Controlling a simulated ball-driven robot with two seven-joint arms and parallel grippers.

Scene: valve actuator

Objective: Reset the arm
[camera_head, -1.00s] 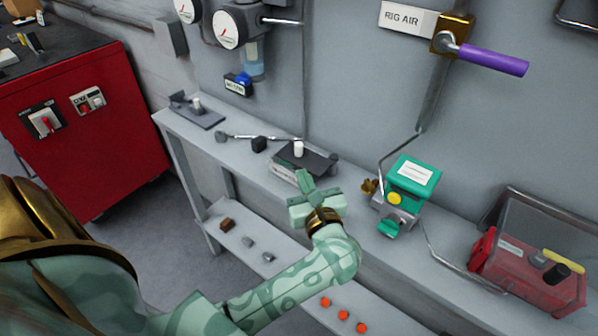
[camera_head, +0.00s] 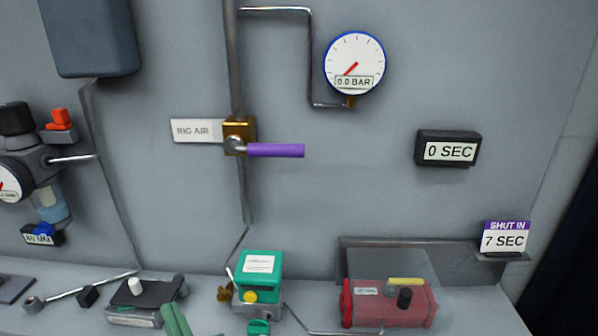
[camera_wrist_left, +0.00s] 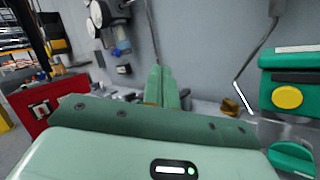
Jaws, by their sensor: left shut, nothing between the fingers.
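My left gripper (camera_head: 176,320) shows only by its pale green fingers at the bottom edge of the head view, between the dark bench device (camera_head: 146,294) and the green-topped unit (camera_head: 260,264). In the left wrist view the fingers (camera_wrist_left: 162,90) are together with nothing between them. The green unit (camera_wrist_left: 290,65) stands close on the right there, apart from the fingers, with a yellow button (camera_wrist_left: 288,97) and a green knob (camera_wrist_left: 294,160). The rest of my left arm is out of the head view. My right gripper is in neither view.
The purple lever (camera_head: 276,150) is level beside the RIG AIR sign (camera_head: 196,130). The gauge (camera_head: 354,64) reads 0.0 BAR. Displays read 0 SEC (camera_head: 449,150) and SHUT IN 7 SEC (camera_head: 504,240). A red box (camera_head: 360,306) sits under a clear cover at right.

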